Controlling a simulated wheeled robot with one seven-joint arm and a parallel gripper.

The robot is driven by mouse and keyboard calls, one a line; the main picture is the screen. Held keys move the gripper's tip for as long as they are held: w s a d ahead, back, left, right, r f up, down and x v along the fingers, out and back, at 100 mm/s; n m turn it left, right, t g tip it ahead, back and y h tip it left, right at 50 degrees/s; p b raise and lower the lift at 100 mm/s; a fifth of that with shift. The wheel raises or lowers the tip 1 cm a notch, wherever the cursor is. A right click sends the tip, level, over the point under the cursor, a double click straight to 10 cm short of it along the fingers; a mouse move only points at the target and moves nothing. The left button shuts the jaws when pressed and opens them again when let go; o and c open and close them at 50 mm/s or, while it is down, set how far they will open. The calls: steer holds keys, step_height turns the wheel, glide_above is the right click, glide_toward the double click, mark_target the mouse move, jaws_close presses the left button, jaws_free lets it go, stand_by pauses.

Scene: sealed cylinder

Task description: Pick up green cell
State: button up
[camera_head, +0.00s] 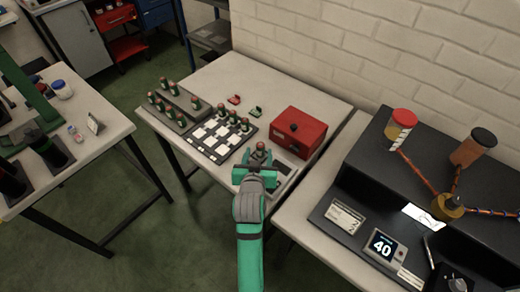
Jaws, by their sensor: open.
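My gripper (257,172) is at the front of the middle table, its jaws apart. A small cell with a red top (261,147) shows at the jaws, with its lower part hidden by my gripper. I cannot tell whether the jaws touch it. Several similar cells with dark green bodies and red tops stand upright on the black-and-white grid board (192,147), mostly along its right and back side. More green cells (161,106) stand on the dark rack (181,125) at the left.
A red box (299,133) stands just right of my gripper. A small red item (234,99) and a small green item (256,112) lie behind the board. A black console (345,186) with a display reading 40 (382,246) is at the right. The table's back is clear.

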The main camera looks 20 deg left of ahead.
mark_target(260, 149)
steer(key=shift+x, duration=2.75)
steer(key=shift+d, duration=0.1)
steer(key=c, duration=1.2)
steer(key=shift+r, duration=0.1)
jaws_close()
steer(key=shift+r, duration=0.1)
